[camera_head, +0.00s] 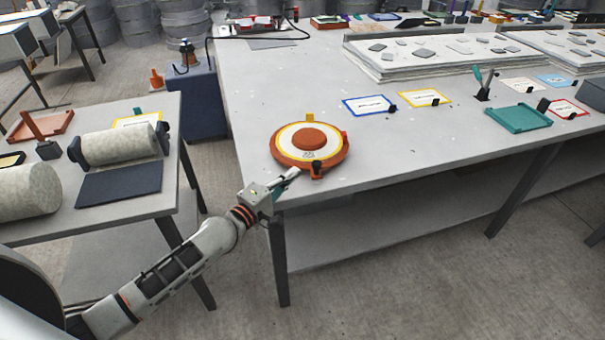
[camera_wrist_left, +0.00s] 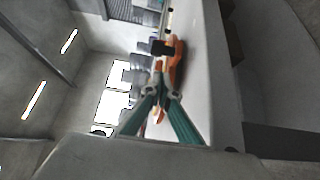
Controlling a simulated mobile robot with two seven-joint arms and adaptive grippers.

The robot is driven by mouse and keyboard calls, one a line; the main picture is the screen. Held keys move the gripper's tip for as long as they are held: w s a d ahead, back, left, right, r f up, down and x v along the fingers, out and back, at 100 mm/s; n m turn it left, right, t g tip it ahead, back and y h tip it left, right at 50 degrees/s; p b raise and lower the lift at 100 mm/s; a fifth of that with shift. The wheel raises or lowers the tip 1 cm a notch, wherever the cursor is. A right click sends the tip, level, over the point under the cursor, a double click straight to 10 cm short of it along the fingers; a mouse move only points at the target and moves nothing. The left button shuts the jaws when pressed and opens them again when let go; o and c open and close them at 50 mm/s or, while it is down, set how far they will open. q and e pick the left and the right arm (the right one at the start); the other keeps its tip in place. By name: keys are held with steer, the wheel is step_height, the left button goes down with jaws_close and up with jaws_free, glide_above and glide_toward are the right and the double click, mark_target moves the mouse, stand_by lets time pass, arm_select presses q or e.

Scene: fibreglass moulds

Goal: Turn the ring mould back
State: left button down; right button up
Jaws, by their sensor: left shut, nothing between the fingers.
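The ring mould (camera_head: 329,159) is an orange round piece with a white and yellow face and a raised orange centre. It lies flat near the left front corner of the grey-white table. Small orange tabs stand out at its rim, and a dark knob shows at its front edge. My left gripper (camera_head: 294,174) is shut and empty at the mould's front left edge; I cannot tell whether it touches. In the left wrist view, the fingers (camera_wrist_left: 159,92) meet in front of the orange mould (camera_wrist_left: 178,62), which shows edge-on. My right gripper is not in view.
Framed cards (camera_head: 369,105) and a teal tray (camera_head: 518,118) lie to the right on the table. White slabs with grey pieces (camera_head: 430,57) lie behind. A side table with rolls (camera_head: 119,145) and a dark mat (camera_head: 120,185) stands left. The table middle is mostly clear.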

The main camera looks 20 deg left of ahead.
mark_target(320, 171)
arm_select(q)
steer(key=shift+w+d, duration=0.25)
steer(key=shift+d, duration=0.45)
steer(key=shift+w+d, duration=0.25)
steer(key=shift+d, duration=0.45)
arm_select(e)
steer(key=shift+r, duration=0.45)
arm_select(q)
steer(key=d, duration=0.1)
steer(key=d+p, duration=0.1)
steer(key=shift+w+d+r, duration=0.15)
steer(key=shift+w+d, duration=0.15)
steer(key=shift+w, duration=0.05)
steer(key=shift+w+d, duration=0.1)
steer(key=shift+d, duration=0.3)
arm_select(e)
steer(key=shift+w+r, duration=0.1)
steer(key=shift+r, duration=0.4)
arm_select(q)
steer(key=shift+a, duration=0.1)
